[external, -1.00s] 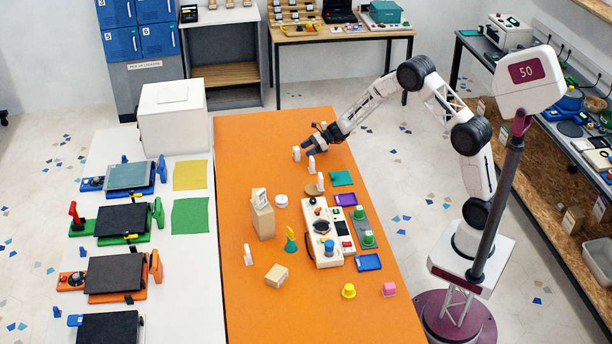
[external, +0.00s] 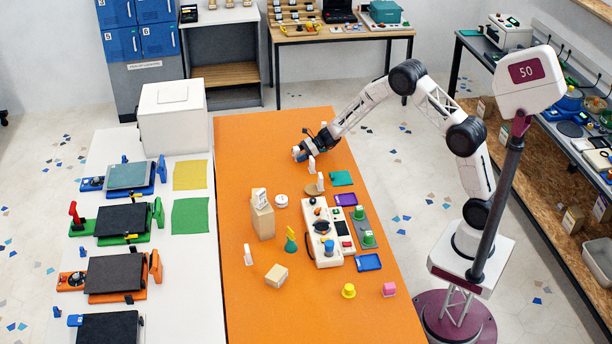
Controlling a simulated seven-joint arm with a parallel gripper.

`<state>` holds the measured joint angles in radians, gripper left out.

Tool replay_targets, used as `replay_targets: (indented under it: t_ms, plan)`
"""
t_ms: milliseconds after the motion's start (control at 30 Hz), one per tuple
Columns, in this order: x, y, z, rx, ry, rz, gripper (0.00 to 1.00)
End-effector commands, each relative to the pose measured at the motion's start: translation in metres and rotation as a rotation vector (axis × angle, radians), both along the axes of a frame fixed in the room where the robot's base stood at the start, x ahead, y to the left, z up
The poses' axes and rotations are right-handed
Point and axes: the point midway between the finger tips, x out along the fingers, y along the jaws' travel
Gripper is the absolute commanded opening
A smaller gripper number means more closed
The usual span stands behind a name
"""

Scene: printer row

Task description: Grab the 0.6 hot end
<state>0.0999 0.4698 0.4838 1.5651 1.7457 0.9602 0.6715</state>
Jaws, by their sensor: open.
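Several small white upright pieces stand on the orange table; their labels are too small to read, so I cannot tell which is the 0.6 hot end. One white piece (external: 311,165) stands just right of and in front of my gripper, another (external: 320,183) is a little nearer the camera, and one (external: 248,255) stands alone at the left. My gripper (external: 299,153) is open and low at the table's far part, at the spot of the farthest white piece. Its fingers largely hide that piece, and I cannot tell whether they touch it.
The orange table (external: 240,150) is bare behind and left of my gripper. A white side table (external: 200,270) with several printers stands at the left.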

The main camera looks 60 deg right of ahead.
Motion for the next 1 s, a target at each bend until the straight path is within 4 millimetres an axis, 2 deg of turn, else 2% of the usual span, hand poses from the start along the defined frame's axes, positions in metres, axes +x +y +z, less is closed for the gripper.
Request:
replay_targets:
  t_ms: [200,700,767,1000]
  plan:
    - [0.0058,0.0091,-0.004,0.0,0.0,0.001,0.68]
    - [0.0058,0.0087,-0.0042,-0.001,-0.001,0.0,0.68]
    - [0.0057,0.0087,-0.0043,-0.001,-0.001,0.0,0.6]
    - [0.0057,0.0087,-0.0043,-0.001,-0.001,0.0,0.24]
